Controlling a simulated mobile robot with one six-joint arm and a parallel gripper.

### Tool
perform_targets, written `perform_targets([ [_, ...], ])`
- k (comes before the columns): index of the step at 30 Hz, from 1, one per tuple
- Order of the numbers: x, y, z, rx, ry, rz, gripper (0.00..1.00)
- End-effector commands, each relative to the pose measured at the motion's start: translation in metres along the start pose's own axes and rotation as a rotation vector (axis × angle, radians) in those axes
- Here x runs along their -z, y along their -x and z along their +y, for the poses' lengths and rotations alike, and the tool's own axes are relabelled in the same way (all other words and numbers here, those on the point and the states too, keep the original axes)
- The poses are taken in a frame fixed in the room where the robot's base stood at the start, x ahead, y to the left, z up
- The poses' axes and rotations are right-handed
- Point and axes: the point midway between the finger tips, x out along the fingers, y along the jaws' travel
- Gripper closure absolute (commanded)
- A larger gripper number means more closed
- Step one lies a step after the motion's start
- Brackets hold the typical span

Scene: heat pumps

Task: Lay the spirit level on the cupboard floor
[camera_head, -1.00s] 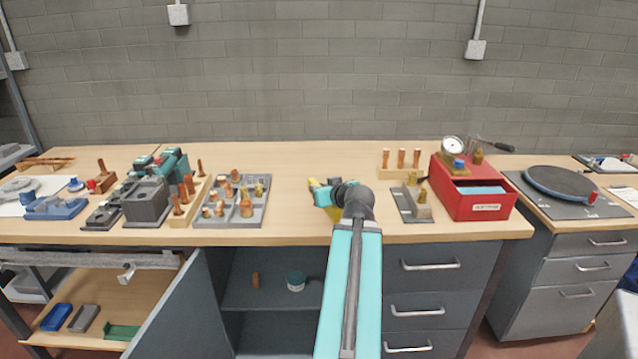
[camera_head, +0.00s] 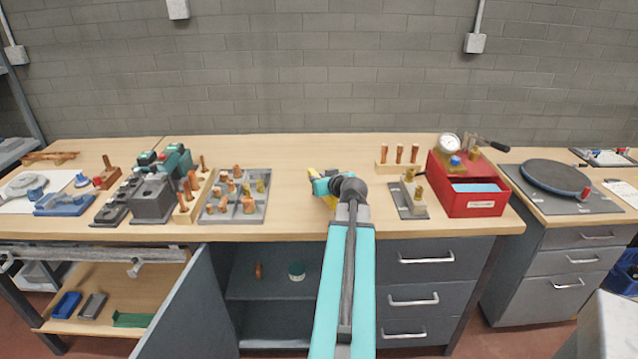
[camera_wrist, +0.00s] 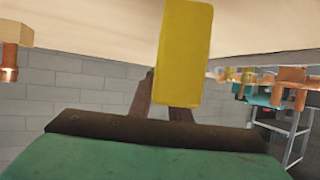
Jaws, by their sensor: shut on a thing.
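The yellow spirit level (camera_head: 327,201) is held by my gripper (camera_head: 322,186) above the bench top, and my arm partly hides it in the head view. In the wrist view the yellow level (camera_wrist: 183,55) stands out between the fingers of my gripper (camera_wrist: 163,98), which is shut on it. The cupboard is open under the bench, left of my arm. Its door (camera_head: 190,311) is swung out to the left. The dark cupboard floor (camera_head: 272,338) shows below a shelf (camera_head: 270,287); my arm hides part of the right side.
A grey tray of fittings (camera_head: 234,212) stands left of my gripper. A red box (camera_head: 467,203) stands to the right. Drawers (camera_head: 427,258) are beside the cupboard.

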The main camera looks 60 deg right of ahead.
Motion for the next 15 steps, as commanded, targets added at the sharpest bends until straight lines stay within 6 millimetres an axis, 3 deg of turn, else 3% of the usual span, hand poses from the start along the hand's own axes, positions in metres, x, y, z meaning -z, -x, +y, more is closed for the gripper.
perform_targets([
  [15,0.0027,-0.0069,0.0023,0.000,0.000,0.001,1.00],
])
